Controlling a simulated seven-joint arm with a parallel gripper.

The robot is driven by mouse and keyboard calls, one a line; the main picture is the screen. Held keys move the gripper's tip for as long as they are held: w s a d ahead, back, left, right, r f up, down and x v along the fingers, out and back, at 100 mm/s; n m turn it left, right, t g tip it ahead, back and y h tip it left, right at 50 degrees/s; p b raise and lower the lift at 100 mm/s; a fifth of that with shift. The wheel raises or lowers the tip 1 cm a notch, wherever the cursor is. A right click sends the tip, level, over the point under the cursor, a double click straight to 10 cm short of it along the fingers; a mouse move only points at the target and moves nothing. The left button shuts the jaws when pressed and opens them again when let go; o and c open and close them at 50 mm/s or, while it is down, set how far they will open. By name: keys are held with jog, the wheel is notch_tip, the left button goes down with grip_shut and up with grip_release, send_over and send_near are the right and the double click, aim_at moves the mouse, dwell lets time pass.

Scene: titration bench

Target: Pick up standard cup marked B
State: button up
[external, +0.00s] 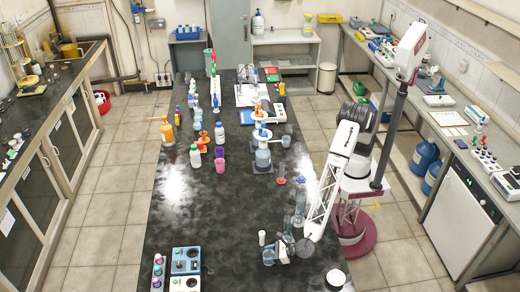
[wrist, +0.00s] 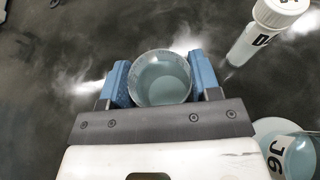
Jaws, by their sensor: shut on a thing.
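My gripper (wrist: 159,82) is shut on a clear round cup (wrist: 160,76) with pale blue-grey liquid inside. The cup sits between the two blue finger pads, seen from above with its mouth open. No letter on it can be read, so I cannot tell from the marking whether it is cup B. In the external view my gripper (external: 279,250) is low over the near right part of the dark bench, and the held cup (external: 268,257) shows at its front. I cannot tell whether the cup touches the bench.
A white-capped vial (wrist: 262,38) with a partly visible dark letter stands close right of the cup. A vessel labelled J6 (wrist: 299,157) is at the lower right. Block holders (external: 186,260) stand at the bench's near left. The bench's middle left (external: 185,215) is clear.

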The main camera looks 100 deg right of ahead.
notch_tip(320, 180, up, 10)
dwell(0.7)
